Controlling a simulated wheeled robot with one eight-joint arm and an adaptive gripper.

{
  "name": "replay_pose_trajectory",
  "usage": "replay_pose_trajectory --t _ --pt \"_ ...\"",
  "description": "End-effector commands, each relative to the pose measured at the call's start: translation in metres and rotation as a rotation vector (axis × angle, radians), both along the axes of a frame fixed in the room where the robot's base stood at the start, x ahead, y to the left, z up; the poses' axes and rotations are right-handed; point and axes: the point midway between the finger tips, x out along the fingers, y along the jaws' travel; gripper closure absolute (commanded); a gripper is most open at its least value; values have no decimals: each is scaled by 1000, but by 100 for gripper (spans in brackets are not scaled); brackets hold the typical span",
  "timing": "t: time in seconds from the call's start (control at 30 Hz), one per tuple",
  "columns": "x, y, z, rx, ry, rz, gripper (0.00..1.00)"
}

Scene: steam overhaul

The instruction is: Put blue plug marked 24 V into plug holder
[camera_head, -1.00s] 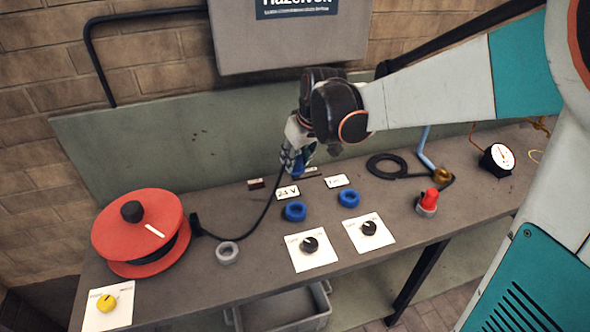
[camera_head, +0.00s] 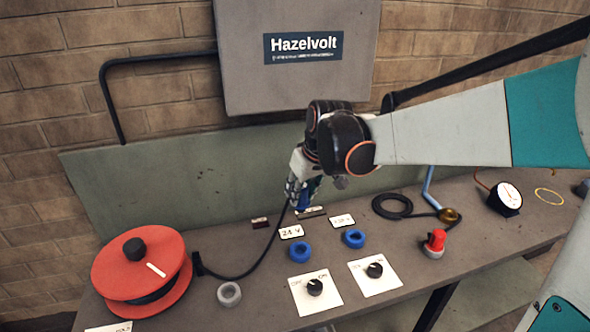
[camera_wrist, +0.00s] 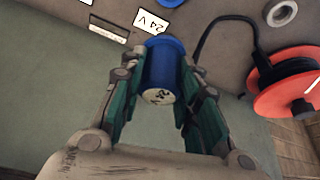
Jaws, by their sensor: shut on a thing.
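My gripper (camera_head: 304,200) is shut on a blue plug (camera_wrist: 161,75), above the back of the bench. In the wrist view the plug sits between both fingers (camera_wrist: 155,100), with its pale marked end face toward the camera; the marking is hard to read. A black cable runs from the red reel toward my gripper; where it meets the plug is hidden. A blue ring (camera_head: 301,252) lies in front of the white 24 V label (camera_head: 291,232), which also shows in the wrist view (camera_wrist: 150,22). A grey ring (camera_head: 229,294) is near the front edge; I cannot tell which ring is the plug holder.
The red reel (camera_head: 140,270) stands at the left. A second blue ring (camera_head: 353,238) and two white knob plates (camera_head: 316,291) are right of centre. A red-topped part (camera_head: 436,243), coiled hose (camera_head: 391,206) and gauge (camera_head: 505,198) stand further right. A green panel rises behind.

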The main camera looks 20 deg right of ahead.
Motion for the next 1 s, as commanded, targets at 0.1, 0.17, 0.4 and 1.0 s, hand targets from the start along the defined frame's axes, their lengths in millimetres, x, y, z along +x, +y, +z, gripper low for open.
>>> replay_pose_trajectory --t 0.1,0.17,0.4,1.0 --pt "0 0 -17 0 0 0 98" --pt "0 0 -23 0 0 0 98" --pt "0 0 -49 0 0 0 98" --pt "0 0 -113 0 0 0 98"
